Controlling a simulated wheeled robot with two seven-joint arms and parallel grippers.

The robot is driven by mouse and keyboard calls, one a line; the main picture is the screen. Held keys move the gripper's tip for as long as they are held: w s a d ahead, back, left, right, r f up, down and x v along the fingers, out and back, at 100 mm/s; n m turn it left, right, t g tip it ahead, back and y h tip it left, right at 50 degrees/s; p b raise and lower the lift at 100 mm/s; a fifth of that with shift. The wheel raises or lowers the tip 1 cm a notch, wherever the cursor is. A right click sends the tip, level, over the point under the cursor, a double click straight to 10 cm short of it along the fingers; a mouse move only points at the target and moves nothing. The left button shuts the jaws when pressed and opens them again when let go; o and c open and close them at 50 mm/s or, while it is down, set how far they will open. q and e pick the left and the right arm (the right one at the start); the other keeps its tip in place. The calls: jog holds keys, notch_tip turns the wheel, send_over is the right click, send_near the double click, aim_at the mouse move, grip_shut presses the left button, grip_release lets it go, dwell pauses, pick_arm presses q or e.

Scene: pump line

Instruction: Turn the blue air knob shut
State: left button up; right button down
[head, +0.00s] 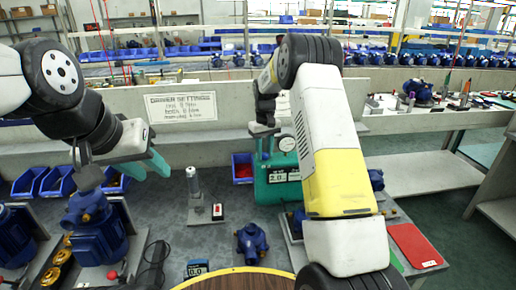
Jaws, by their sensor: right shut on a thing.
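The green air unit (275,190) stands on the bench in the middle, with a round gauge (287,143) on top and a display on its front. My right gripper (264,146) reaches down to the top of this unit, just left of the gauge. It is shut on what appears to be the blue air knob, which is mostly hidden by the gripper, so its angle cannot be told. My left gripper (146,167), with teal fingers, is open and empty above the left part of the bench, well away from the unit.
Blue pumps (98,228) stand at the left, and another blue pump part (251,243) sits front centre. A white cylinder (194,186) on a stand is left of the air unit. A red board (415,246) lies at the right. A sign (181,107) hangs on the back panel.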

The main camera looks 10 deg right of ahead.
aim_at(265, 154)
jog(key=m, duration=0.6)
jog(key=shift+m, duration=0.3)
dwell(0.4)
jog(key=c, duration=1.1)
grip_release()
jog(key=shift+o, duration=0.2)
jog(key=shift+r, duration=3.95)
